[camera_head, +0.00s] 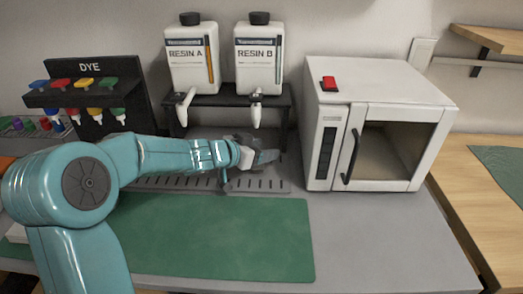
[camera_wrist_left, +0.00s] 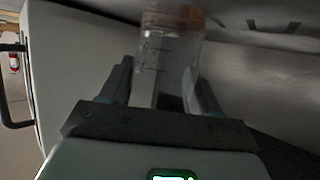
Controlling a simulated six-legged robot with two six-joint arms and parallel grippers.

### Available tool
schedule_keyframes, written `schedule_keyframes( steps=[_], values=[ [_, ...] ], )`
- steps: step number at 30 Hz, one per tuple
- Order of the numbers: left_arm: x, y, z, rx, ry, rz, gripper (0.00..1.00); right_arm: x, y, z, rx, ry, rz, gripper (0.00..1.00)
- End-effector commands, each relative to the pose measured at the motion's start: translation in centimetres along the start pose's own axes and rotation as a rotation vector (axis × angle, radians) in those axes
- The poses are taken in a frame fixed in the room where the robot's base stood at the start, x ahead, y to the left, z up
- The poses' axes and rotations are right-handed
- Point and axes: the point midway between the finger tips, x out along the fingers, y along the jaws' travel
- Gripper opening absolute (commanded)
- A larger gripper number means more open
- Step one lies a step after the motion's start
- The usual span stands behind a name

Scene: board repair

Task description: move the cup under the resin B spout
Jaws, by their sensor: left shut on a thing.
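The cup (camera_wrist_left: 168,48) shows in the left wrist view as a clear vessel with dark measuring marks and an orange-brown band at its far end. My left gripper (camera_wrist_left: 160,82) is shut on it, one finger on each side. In the head view my left gripper (camera_head: 264,157) is over the slotted drip tray (camera_head: 160,184), low and near below the resin B spout (camera_head: 256,112). The cup cannot be made out clearly there, so its exact alignment with the spout cannot be told. The resin B bottle (camera_head: 258,62) stands upright on the black stand. My right gripper is not in view.
The resin A bottle (camera_head: 193,62) and its spout (camera_head: 183,108) are to the left. A white oven (camera_head: 378,88) with a dark handle stands close on the right. A dye rack (camera_head: 92,82) is at the left.

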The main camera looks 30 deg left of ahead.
Motion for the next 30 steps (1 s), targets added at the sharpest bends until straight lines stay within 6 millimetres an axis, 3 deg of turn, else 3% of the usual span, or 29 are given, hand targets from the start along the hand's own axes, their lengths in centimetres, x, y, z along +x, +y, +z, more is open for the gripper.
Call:
schedule_keyframes(
  steps=[2, 3, 5, 6, 17, 30],
  values=[
    [0.1, 0.0, 0.3, -0.001, -0.001, 0.000, 0.26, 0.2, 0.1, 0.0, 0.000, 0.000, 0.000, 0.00],
    [0.1, 0.0, 0.4, -0.001, -0.001, 0.000, 0.65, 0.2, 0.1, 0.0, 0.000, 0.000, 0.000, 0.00],
    [0.1, 0.0, 0.3, -0.001, -0.001, 0.000, 0.84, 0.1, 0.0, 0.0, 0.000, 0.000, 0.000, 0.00],
    [0.1, 0.0, 0.3, -0.001, -0.001, 0.000, 0.87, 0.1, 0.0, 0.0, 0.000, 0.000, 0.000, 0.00],
    [-0.6, -0.1, -0.2, 0.000, 0.000, -0.001, 0.87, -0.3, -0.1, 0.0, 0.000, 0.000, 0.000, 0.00],
    [-9.9, -0.1, -0.3, -0.001, -0.001, -0.004, 0.87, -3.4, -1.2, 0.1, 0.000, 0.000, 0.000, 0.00]
  ],
)
